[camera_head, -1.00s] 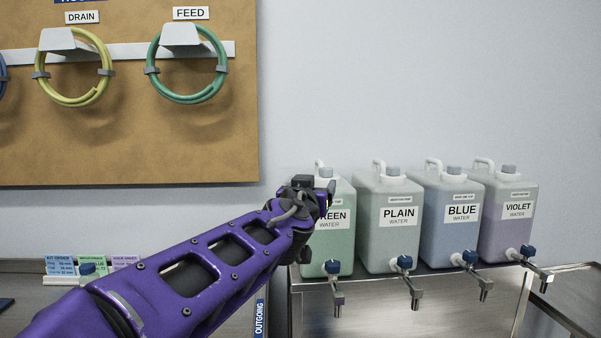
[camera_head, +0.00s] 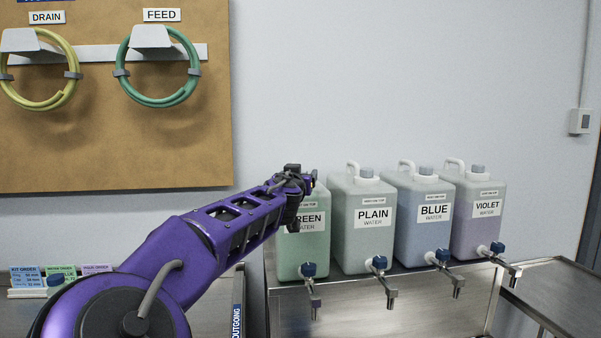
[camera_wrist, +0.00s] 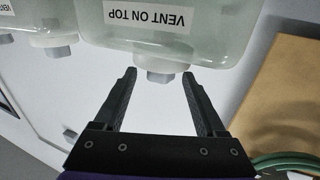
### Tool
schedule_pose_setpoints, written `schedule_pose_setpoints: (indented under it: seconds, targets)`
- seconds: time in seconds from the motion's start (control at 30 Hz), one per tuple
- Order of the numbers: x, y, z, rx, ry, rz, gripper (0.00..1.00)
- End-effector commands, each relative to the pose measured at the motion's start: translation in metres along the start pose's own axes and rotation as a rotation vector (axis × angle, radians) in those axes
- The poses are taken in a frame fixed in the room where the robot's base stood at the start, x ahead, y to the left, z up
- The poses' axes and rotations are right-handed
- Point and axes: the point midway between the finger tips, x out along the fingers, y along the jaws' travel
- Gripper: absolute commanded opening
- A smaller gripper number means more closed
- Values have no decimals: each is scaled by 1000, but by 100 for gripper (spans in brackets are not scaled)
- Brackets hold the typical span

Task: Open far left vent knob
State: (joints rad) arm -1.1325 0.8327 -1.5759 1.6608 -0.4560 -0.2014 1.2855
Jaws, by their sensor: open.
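The green water container (camera_head: 301,245) is the leftmost of the row on the steel stand. In the head view my arm and gripper (camera_head: 301,178) cover its top, handle and vent knob. In the wrist view, which is upside down, the container (camera_wrist: 165,35) bears a "VENT ON TOP" label. Its grey vent knob (camera_wrist: 160,76) shows on a white neck, between my two fingertips (camera_wrist: 159,80). My gripper is open, one finger on each side of the knob with a gap; how deep the knob sits between them I cannot tell.
Plain (camera_head: 361,235), blue (camera_head: 423,228) and violet (camera_head: 477,222) containers stand close on the right, with blue-handled taps in front. A brown board (camera_head: 110,150) with a green hose (camera_head: 160,93) hangs on the wall at left. The wall above the containers is clear.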

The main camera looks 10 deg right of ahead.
Motion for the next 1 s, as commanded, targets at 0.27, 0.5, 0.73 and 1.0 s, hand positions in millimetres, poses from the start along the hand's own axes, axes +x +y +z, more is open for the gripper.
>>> schedule_pose_setpoints:
  seconds: [0.27, 0.5, 0.73, 1.0]
  targets:
    - [21, 0, 0, -1, 0, 1, 73]
    - [23, 0, 0, 0, -1, 0, 73]
    - [23, 0, 0, 0, 0, 0, 46]
    - [23, 0, 0, 0, 0, 0, 0]
